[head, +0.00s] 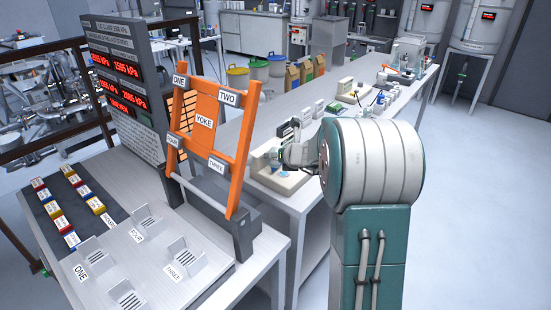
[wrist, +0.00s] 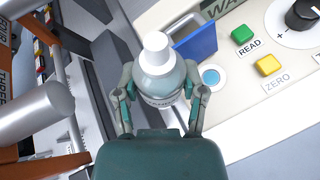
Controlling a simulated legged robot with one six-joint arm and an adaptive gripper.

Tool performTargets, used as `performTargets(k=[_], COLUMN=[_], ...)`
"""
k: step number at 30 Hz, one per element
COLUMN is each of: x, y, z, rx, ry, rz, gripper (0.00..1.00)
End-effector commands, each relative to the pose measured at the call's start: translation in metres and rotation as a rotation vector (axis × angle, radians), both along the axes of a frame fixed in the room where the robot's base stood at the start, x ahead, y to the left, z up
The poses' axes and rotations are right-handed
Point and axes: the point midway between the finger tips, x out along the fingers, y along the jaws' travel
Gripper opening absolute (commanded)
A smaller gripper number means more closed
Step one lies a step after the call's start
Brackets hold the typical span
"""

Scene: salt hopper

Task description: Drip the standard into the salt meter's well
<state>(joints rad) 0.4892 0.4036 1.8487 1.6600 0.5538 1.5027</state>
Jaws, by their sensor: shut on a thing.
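My gripper (wrist: 162,96) is shut on a small translucent bottle (wrist: 160,82) with a white cap or tip (wrist: 155,45). The cap end points toward the top of the wrist view; the bottle's exact tilt is hard to tell. The cream salt meter (wrist: 285,125) lies beyond and to the right. Its round blue well (wrist: 211,77) shows just right of the bottle, below a raised blue flap (wrist: 195,42). Bottle and well look apart in the picture. In the head view my gripper (head: 290,154) is over the meter (head: 280,180), and my arm hides part of the area.
The meter has a green READ button (wrist: 242,34), a yellow ZERO button (wrist: 268,64) and a black knob (wrist: 303,16). An orange yoke frame (head: 203,137) stands left of the meter. More bottles and instruments stand farther along the bench (head: 300,110).

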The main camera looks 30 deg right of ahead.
Motion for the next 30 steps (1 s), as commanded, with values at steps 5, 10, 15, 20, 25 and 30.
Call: performTargets(k=[5,10,15,20,25,30], x=[-0.0001,-0.0001,-0.0001,-0.0001,0.0,0.0], y=[0.0004,0.0006,0.0005,0.0003,-0.0003,-0.0003], z=[0.0033,0.0052,0.0074,0.0092,0.0104,0.0103], rx=[-0.092,-0.174,-0.253,-0.321,-0.351,-0.35], ry=[-0.042,-0.078,-0.111,-0.142,-0.153,-0.154], rz=[-0.001,0.0,0.001,0.001,0.0,0.001], gripper=[0.07,0.07,0.07,0.07,0.07,0.07])
